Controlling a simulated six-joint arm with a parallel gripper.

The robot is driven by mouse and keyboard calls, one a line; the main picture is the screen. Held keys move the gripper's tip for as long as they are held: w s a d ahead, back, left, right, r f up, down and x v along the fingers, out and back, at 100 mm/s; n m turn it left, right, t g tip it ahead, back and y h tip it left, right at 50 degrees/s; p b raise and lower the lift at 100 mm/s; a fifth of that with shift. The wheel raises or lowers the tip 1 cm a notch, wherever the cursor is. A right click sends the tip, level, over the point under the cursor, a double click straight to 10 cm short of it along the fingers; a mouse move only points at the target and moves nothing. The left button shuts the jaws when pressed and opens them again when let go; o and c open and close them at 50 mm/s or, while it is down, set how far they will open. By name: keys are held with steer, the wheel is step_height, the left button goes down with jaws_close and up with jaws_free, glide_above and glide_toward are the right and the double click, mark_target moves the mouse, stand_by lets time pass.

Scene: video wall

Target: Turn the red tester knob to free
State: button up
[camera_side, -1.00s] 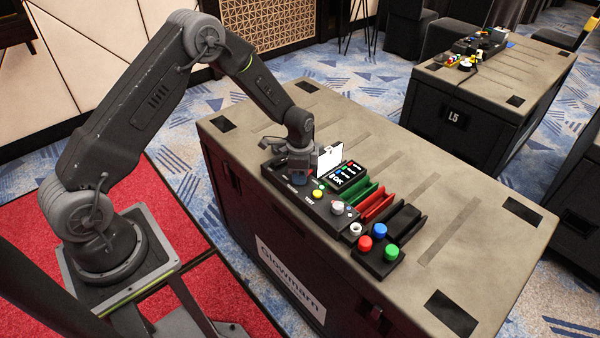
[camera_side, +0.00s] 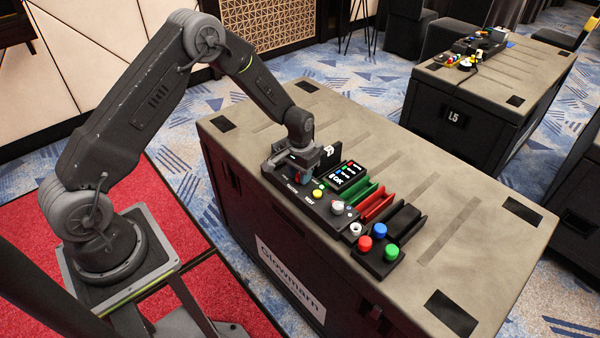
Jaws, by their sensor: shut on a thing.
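The black tester console (camera_side: 322,208) lies along the left edge of the case top. My gripper (camera_side: 299,172) points down over the console's far left end. It is shut on the red tester knob, which it mostly hides; only a small bit of red shows below the jaws. I cannot read the knob's pointer or the labels beside it. A dark upright panel (camera_side: 323,162) stands just right of the gripper. A small black screen (camera_side: 345,176) with coloured marks is beside it.
A yellow button (camera_side: 317,194) and a silver knob (camera_side: 337,207) sit on the console. Green (camera_side: 359,192) and red slots (camera_side: 377,206) stand behind. Red (camera_side: 365,243), blue (camera_side: 379,230) and green caps (camera_side: 391,251) are at the near end. The case top (camera_side: 450,200) is clear to the right.

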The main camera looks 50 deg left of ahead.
steer(key=n, duration=0.5)
stand_by(0.5)
steer(key=o, duration=0.9)
step_height(320, 180, up, 14)
steer(key=shift+f, duration=0.1)
stand_by(0.4)
